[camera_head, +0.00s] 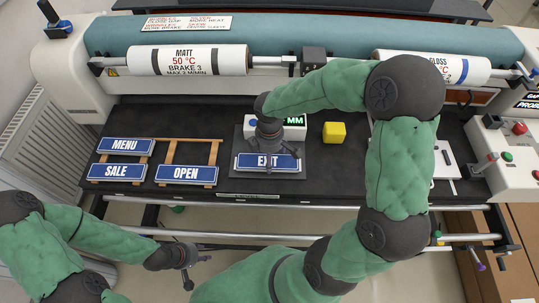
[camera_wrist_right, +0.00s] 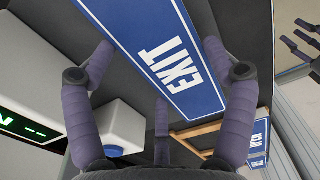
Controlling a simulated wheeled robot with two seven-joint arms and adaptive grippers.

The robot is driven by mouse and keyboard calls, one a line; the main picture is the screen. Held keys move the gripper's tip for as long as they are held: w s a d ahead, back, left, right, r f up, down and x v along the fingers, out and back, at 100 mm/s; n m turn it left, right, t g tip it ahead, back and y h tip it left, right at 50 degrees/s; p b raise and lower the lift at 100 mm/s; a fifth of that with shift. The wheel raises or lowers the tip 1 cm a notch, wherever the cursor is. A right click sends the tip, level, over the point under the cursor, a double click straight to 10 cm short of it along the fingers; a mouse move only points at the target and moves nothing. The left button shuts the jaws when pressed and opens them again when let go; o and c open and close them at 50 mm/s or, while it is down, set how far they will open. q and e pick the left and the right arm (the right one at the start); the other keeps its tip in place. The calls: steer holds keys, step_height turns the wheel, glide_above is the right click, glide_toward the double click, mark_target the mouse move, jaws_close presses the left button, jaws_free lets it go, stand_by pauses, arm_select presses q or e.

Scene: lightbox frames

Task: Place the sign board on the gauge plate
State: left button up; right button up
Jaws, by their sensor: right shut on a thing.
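The blue EXIT sign board (camera_head: 246,162) is over the dark grey gauge plate (camera_head: 241,145); I cannot tell whether it touches. My right gripper (camera_head: 280,158) comes down on the sign from above and is shut on it. In the right wrist view the sign (camera_wrist_right: 165,55) lies between the gripper's fingers. The white gauge box with a green "MM" display (camera_head: 294,121) stands at the plate's back, partly hidden by my right arm. My left gripper (camera_head: 193,268) is empty, fingers spread, in front of the table edge.
MENU (camera_head: 125,146), SALE (camera_head: 116,171) and OPEN (camera_head: 186,173) signs sit on wooden racks at left. A yellow cube (camera_head: 334,132) stands right of the plate. Rolls (camera_head: 200,60) run along the back. A control panel with buttons (camera_head: 519,128) is at far right.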

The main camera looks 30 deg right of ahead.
steer(key=shift+f, duration=0.15)
steer(key=o, duration=1)
steer(key=shift+o, duration=0.2)
step_height(320, 180, up, 12)
steer(key=p, duration=0.4)
steer(key=shift+r, duration=0.2)
